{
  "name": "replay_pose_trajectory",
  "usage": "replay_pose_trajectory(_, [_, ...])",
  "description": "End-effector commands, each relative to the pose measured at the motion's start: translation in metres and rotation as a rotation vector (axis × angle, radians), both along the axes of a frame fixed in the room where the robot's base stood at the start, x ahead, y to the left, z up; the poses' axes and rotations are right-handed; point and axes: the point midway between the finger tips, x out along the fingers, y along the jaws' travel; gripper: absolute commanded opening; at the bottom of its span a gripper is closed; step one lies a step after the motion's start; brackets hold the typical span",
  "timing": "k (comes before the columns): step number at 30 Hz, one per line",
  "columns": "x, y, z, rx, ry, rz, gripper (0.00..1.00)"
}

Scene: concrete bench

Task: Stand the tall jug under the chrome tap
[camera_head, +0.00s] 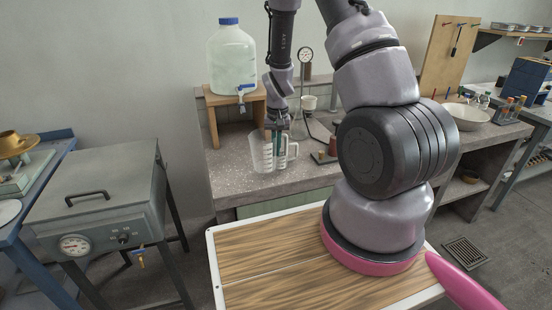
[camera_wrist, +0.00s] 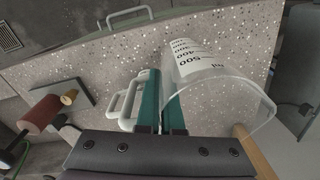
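A clear jug (camera_head: 261,156) with dark volume marks stands upright on the speckled bench. In the wrist view, the clear jug (camera_wrist: 212,72) lies right of my fingers, its marks readable up to 500. White loop handles (camera_head: 292,150) are to its right in the head view; in the wrist view, they are left of my fingers (camera_wrist: 124,106). My gripper (camera_head: 276,143) points down between jug body and handles. In the wrist view, its teal fingers (camera_wrist: 160,100) are close together; whether they pinch anything is unclear. A tap (camera_head: 241,94) with a blue lever is on the water container (camera_head: 232,58); its finish is unclear.
The container sits on a wooden stand (camera_head: 222,101) behind the jug. A small dark tray (camera_head: 323,157) lies to the right. Bare bench (camera_head: 226,177) shows left of the jug.

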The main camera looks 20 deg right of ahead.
Motion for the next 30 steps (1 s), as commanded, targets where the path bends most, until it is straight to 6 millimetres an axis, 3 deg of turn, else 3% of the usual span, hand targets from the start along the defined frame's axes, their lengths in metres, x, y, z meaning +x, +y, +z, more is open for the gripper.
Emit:
replay_pose_trajectory(7, [-0.001,0.0,-0.034,0.0,0.004,-0.001,0.0])
replay_pose_trajectory(19, [0.0,0.0,-0.04,-0.001,0.001,0.0,0.0])
replay_pose_trajectory(21, [0.0,0.0,-0.04,0.0,0.001,0.0,0.3])
replay_pose_trajectory(22, [0.0,0.0,-0.04,0.0,0.001,0.0,0.33])
replay_pose_trajectory(30, [0.0,0.0,-0.039,0.0,0.001,0.001,0.33])
